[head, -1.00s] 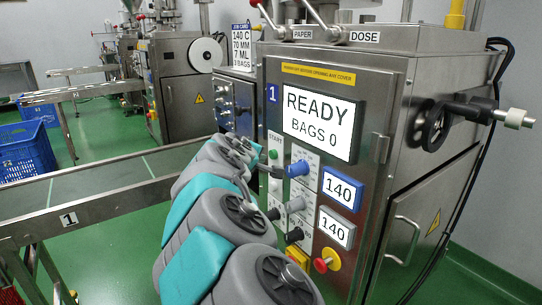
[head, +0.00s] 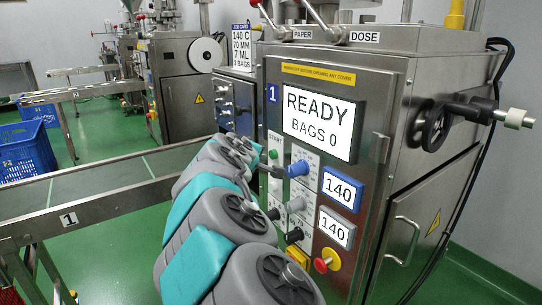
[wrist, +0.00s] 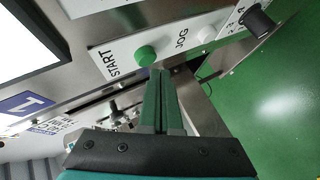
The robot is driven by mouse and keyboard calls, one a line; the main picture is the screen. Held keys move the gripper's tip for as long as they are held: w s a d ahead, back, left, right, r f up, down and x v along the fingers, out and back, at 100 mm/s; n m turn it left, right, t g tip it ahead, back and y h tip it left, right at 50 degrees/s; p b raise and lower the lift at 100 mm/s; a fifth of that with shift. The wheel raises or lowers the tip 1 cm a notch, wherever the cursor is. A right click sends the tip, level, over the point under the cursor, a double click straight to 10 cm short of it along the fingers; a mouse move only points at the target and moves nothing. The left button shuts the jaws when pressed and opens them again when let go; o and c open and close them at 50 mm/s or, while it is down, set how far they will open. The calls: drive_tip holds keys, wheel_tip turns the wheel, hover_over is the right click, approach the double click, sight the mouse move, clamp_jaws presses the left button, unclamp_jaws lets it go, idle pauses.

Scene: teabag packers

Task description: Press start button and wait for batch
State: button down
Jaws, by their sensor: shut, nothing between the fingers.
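The green START button (head: 273,154) is on the front panel of packer 1 (head: 390,95), and it also shows in the wrist view (wrist: 145,56). My gripper (wrist: 160,74) is shut and empty. In the wrist view its fingertips are close to the lower right edge of the button; I cannot tell whether they touch it. In the head view my arm hides part of the panel's left side. The packer's screen (head: 319,122) reads READY, BAGS 0. Two smaller displays (head: 341,189) and (head: 336,227) each read 140.
Several knobs sit beside the button, including a blue one (head: 298,169). A red stop knob (head: 326,260) is lower down. The JOG button (wrist: 206,34) is right of START. A conveyor (head: 105,205) runs left of the packer. A job card (head: 242,47) stands behind.

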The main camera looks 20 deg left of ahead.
drive_tip(key=shift+w+d, duration=0.25)
drive_tip(key=shift+w, duration=0.05)
